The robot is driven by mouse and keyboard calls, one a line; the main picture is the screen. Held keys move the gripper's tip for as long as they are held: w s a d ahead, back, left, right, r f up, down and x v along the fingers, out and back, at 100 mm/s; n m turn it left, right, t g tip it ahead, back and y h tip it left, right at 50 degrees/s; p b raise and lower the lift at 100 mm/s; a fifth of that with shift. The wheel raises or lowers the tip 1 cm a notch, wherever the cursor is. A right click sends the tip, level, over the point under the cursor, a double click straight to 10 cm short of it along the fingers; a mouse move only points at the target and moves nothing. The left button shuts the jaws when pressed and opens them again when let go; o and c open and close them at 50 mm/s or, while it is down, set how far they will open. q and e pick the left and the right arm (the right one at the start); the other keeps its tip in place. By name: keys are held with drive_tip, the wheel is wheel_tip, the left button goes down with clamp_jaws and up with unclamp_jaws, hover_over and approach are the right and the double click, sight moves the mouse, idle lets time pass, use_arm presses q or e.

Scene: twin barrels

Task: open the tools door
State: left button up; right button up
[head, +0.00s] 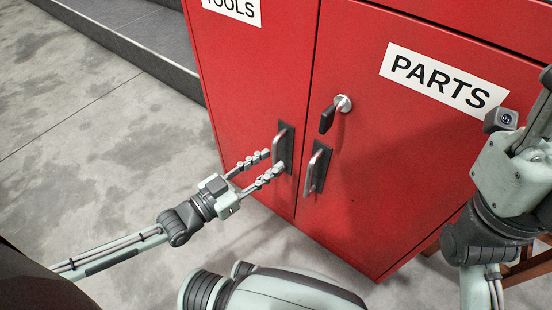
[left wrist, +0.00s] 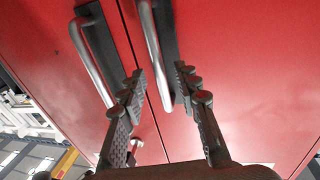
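The red tools door (head: 250,75), with a TOOLS label cut off at the top, is closed flush in the head view. Its grey bar handle (head: 280,146) stands upright near the door's right edge. My left gripper (head: 275,161) is open at this handle, fingers pointing toward the door. In the left wrist view, the tools handle (left wrist: 153,45) runs down between the two spread fingers (left wrist: 160,76). I cannot tell whether either finger touches it. My right arm is at the right edge of the head view; its fingers are not clearly shown.
The closed parts door (head: 410,130) is to the right, with its own handle (head: 317,170) close beside the tools handle. A lock with a black-headed key (head: 327,118) sticks out above that handle. The concrete floor (head: 100,130) left of the cabinet is clear up to a grey step (head: 150,50).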

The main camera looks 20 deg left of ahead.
use_arm(q)
drive_tip(key=shift+x, duration=1.4)
clamp_jaws()
